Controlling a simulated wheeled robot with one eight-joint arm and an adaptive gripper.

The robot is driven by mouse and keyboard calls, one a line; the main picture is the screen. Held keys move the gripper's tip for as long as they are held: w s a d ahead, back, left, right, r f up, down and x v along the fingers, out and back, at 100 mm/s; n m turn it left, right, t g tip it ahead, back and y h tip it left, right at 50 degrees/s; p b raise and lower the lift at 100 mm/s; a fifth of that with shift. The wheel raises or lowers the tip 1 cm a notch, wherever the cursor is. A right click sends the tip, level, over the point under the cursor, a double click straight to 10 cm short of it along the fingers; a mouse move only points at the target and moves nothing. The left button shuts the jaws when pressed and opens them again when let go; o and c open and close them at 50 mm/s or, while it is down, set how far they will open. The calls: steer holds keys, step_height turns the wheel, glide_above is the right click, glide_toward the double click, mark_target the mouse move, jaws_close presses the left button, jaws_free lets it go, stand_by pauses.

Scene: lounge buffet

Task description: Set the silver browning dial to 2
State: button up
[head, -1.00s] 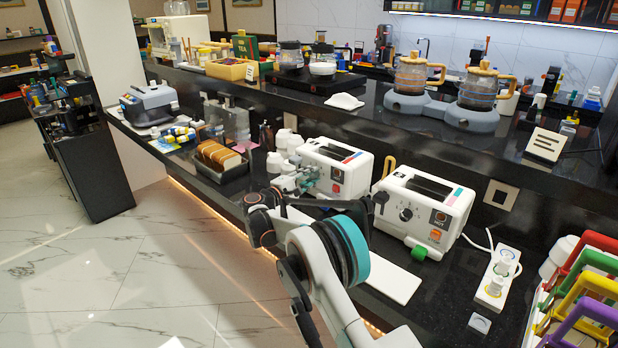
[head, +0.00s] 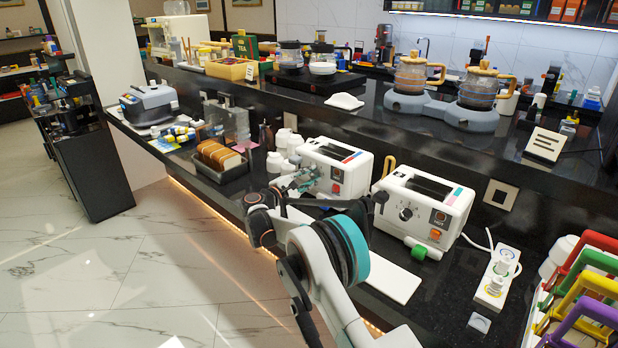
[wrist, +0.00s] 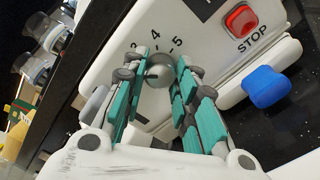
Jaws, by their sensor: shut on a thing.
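The silver browning dial (wrist: 159,73) is a round knob on the white left toaster (head: 338,160). In the wrist view the printed numbers 3, 4 and 5 show above it. The lower numbers are hidden by my fingers, and I cannot tell where its pointer is. My gripper (wrist: 161,66) has its teal fingers closed on the dial, one on each side. In the head view my gripper (head: 303,180) is at the front of this toaster and hides the dial.
A red STOP button (wrist: 241,20) and a blue lever (wrist: 266,87) are right of the dial. A second white toaster (head: 425,208) with a black dial and green lever stands to the right. A bread tray (head: 220,168) and white jars (head: 284,146) stand left.

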steer(key=o, duration=1.1)
steer(key=shift+a, duration=0.1)
steer(key=v, duration=1.2)
